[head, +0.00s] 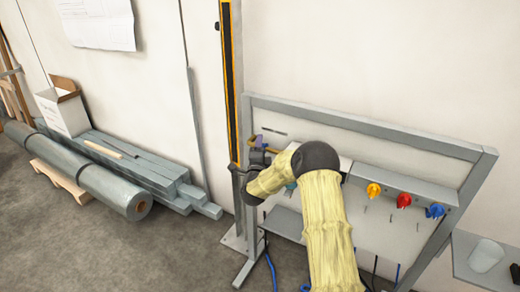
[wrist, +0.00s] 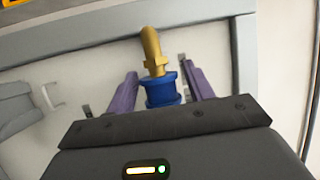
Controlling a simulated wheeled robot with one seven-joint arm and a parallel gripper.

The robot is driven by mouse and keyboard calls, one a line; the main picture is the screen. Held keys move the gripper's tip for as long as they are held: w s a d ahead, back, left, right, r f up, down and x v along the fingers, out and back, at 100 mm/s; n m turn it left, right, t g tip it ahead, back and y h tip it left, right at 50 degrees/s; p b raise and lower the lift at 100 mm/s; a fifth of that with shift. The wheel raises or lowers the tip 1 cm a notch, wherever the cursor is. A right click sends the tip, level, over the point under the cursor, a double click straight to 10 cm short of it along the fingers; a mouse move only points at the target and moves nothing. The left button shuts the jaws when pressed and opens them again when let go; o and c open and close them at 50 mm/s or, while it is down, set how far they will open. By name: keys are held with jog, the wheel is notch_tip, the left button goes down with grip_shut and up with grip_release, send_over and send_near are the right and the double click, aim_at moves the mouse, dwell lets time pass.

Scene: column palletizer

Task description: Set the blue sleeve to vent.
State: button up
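A blue sleeve (wrist: 162,90) with a brass stem (wrist: 152,52) rising from it shows in the wrist view, in front of the pale panel. My gripper (wrist: 160,82) has its two purple fingers on either side of the sleeve. The fingers look open, with thin gaps beside the sleeve; any contact is hard to tell. In the head view my gripper (head: 259,142) is at the left end of the grey frame, by a small brass part, and the sleeve cannot be made out there. No vent marking is legible.
Yellow (head: 374,190), red (head: 404,200) and blue (head: 435,211) knobs sit on a grey box on the frame (head: 370,134), right of my arm. A tall black-and-yellow post (head: 229,80) stands close left of my gripper. A shelf with a pale cup (head: 486,256) is far right.

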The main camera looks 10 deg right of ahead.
jog(key=b+v, duration=0.1)
jog(key=v, duration=1.6)
jog(key=shift+s, duration=0.25)
jog(key=shift+f, duration=0.1)
